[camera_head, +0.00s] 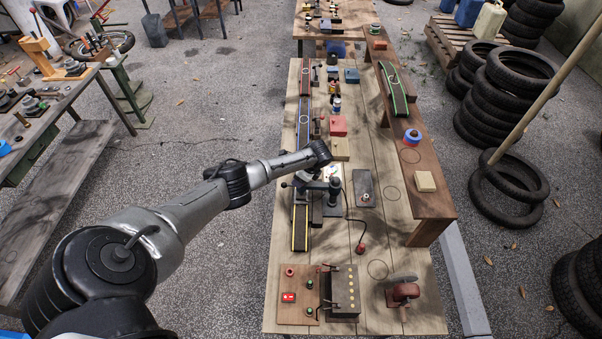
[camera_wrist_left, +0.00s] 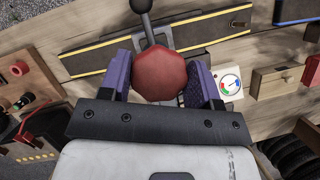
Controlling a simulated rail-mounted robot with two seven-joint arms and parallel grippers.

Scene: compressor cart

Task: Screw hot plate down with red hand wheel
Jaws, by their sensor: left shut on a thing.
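My left gripper (camera_wrist_left: 163,84) has its two purple fingers on either side of the red hand wheel (camera_wrist_left: 162,73), shut on its rim in the left wrist view. The wheel is many-sided and seen from above. It hides what lies directly beneath it, so I cannot tell whether it is on a thread. I cannot pick out the hot plate for certain; a grey metal part shows just behind the wheel. In the head view my left arm reaches over the table's middle, and its wrist hides the wheel. My right gripper is not in view.
A black-knobbed lever (camera_wrist_left: 142,12) rises close behind the wheel. A white dial gauge (camera_wrist_left: 230,83) is to its right.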

